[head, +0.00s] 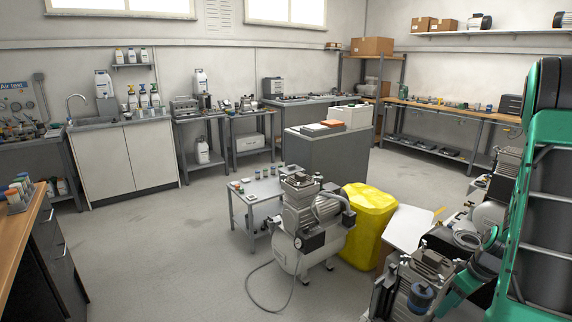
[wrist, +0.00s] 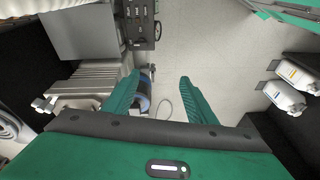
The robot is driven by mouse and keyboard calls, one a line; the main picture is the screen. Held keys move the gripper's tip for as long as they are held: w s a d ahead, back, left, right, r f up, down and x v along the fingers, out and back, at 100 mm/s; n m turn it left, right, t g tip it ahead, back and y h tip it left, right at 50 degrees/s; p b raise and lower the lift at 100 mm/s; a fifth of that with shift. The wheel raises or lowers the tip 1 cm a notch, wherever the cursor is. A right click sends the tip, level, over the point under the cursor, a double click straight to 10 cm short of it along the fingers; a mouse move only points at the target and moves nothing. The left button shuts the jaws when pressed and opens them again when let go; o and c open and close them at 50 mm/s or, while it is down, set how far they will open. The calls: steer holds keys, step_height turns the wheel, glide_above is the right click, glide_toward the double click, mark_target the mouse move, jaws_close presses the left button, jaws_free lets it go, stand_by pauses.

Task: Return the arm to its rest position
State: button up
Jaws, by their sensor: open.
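My gripper (wrist: 160,95) shows in the wrist view, with its two green fingers spread apart and nothing held between them. The left finger is close beside a ribbed metal compressor part (wrist: 88,82) and a dark blue cylinder (wrist: 146,90); I cannot tell whether it touches them. Pale floor lies below the gap between the fingers. In the head view my green arm is at the right edge, folded over the compressors there, and the gripper itself is not clearly seen.
Compressors (head: 420,280) crowd the lower right beside my arm. A compressor (head: 305,225) stands on the floor near a yellow bin (head: 369,222) and a small grey table (head: 256,190). A wooden-topped counter (head: 22,240) is at the left. The floor (head: 150,250) between is clear.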

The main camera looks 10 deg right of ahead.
steer(key=s+a+r+m+g+h, duration=0.1)
steer(key=s+a+r+m, duration=0.15)
steer(key=a+r, duration=0.35)
steer(key=s+a+r+m, duration=0.2)
steer(key=s+a+r, duration=0.15)
steer(key=r, duration=0.45)
steer(key=s+a+r+m+g, duration=0.1)
steer(key=s+a+r+m, duration=0.3)
steer(key=s+a+r, duration=0.3)
steer(key=shift+s+a+m, duration=0.35)
steer(key=shift+s+a, duration=0.6)
steer(key=shift+s, duration=0.85)
steer(key=shift+r, duration=0.1)
